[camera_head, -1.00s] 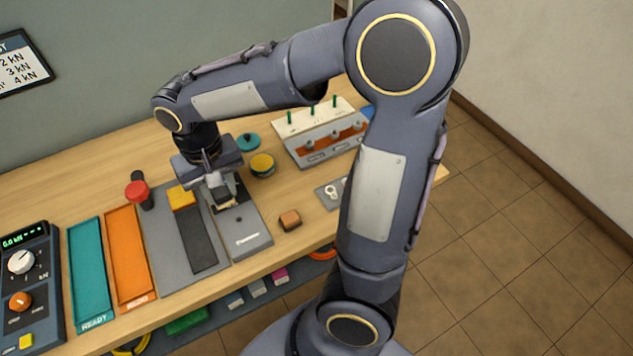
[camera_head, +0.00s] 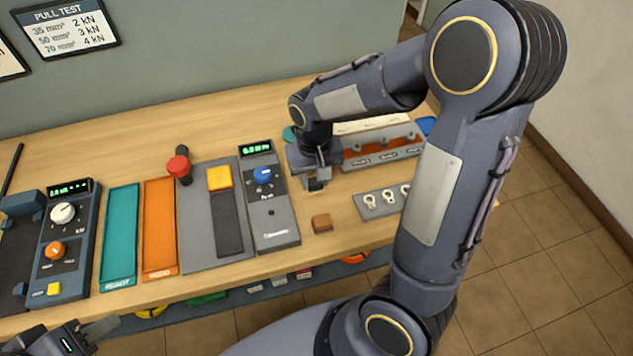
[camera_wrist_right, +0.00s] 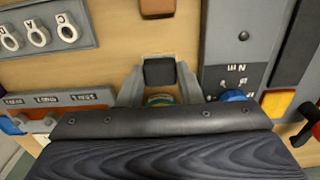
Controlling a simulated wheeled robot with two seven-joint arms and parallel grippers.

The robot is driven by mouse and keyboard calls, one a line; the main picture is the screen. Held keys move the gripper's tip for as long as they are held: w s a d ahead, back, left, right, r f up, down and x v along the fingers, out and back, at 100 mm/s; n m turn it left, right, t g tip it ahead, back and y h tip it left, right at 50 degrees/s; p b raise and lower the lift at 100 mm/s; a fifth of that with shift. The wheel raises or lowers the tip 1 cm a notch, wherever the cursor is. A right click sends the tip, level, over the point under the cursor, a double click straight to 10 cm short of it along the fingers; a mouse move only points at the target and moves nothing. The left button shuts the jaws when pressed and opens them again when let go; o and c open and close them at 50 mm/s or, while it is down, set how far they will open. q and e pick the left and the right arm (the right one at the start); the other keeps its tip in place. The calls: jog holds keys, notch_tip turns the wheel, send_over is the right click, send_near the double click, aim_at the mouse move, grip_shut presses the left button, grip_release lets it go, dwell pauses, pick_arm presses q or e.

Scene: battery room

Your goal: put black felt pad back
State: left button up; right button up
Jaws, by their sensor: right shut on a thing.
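The black felt pad (camera_wrist_right: 159,72) shows as a small dark square between the fingertips in the right wrist view. My right gripper (camera_wrist_right: 160,84) is shut on it. In the head view my right gripper (camera_head: 316,186) is just right of the grey meter with the blue knob (camera_head: 263,176) and behind the brown block (camera_head: 321,223). The dark pad (camera_head: 316,184) shows at its tips. A teal and yellow round thing (camera_wrist_right: 160,99) is partly hidden behind the gripper. My left gripper (camera_head: 92,334) is at the lower left edge, cut off, its opening unclear.
A grey plate (camera_head: 192,245) with a yellow block (camera_head: 220,178) stands left of the meter, with orange (camera_head: 160,225) and teal (camera_head: 121,235) trays further left. A lug plate (camera_head: 375,210) and white-topped rack (camera_head: 385,150) lie to the right. Bare wood separates the brown block and meter.

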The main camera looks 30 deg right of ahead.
aim_at(316, 185)
jog(key=shift+w+d+f, duration=0.4)
jog(key=shift+w+f, duration=0.1)
jog(key=shift+f, duration=0.25)
jog(key=shift+w+d+f, duration=0.1)
jog(key=shift+f, duration=0.85)
jog(key=shift+w+d+f, duration=0.1)
jog(key=shift+f, duration=0.8)
jog(key=shift+f, duration=0.15)
jog(key=o, duration=0.9)
